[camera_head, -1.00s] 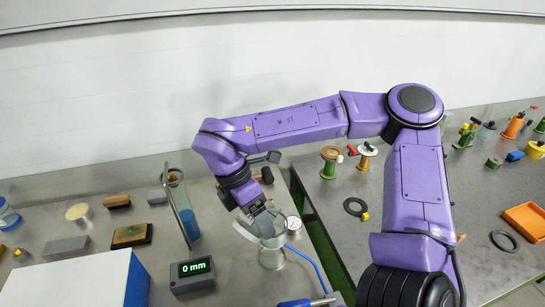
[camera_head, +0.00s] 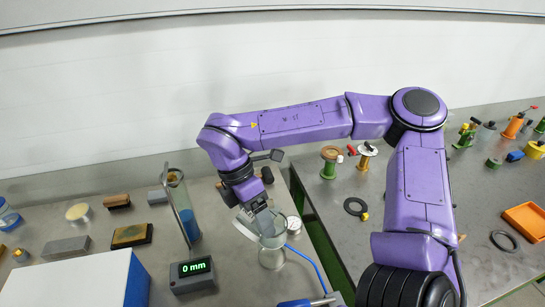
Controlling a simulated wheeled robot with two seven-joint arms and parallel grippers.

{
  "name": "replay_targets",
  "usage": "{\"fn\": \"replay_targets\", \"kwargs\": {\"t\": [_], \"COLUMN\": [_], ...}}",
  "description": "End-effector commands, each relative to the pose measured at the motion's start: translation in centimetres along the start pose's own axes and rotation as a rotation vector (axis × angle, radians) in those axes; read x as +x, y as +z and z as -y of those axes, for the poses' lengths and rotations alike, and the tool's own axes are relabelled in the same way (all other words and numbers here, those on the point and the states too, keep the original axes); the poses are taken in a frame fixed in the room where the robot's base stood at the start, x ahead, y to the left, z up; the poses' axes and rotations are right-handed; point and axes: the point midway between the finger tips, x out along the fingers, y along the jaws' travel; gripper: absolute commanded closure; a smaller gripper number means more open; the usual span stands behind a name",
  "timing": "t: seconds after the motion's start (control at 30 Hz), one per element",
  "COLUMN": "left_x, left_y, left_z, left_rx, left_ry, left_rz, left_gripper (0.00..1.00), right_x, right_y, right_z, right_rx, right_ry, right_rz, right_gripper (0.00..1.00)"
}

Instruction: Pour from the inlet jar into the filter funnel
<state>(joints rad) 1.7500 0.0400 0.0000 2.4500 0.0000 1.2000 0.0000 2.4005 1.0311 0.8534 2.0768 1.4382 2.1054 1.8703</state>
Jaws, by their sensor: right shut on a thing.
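My right gripper (camera_head: 266,225) points down at the rim of a clear glass vessel (camera_head: 271,257) and is shut on its upper edge. This vessel seems to be the inlet jar; it looks upright, and I cannot make out its contents. A tall clear tube (camera_head: 182,205) with blue in its lower part stands to the left, apart from the gripper. I cannot tell for sure which glass piece is the filter funnel. My left gripper is not in view.
A display box (camera_head: 192,274) reading 0 mm stands left of the vessel. A round dial (camera_head: 294,224) and a blue hose (camera_head: 306,258) are close on its right. A white and blue box (camera_head: 135,285) fills the front left. A gap separates the two benches.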

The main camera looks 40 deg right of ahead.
Motion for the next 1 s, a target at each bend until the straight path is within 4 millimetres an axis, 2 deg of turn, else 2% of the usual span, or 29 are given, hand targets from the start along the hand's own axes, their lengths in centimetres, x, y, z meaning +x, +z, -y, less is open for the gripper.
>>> {"fn": "replay_targets", "kwargs": {"t": [1.0], "left_x": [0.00], "left_y": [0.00], "left_z": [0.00], "left_rx": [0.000], "left_ry": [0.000], "left_rz": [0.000], "left_gripper": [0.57], "right_x": [0.05], "right_y": [0.06], "right_z": [-0.02], "right_rx": [-0.022], "right_ry": [-0.010], "right_rz": [-0.057], "right_gripper": [0.58]}}
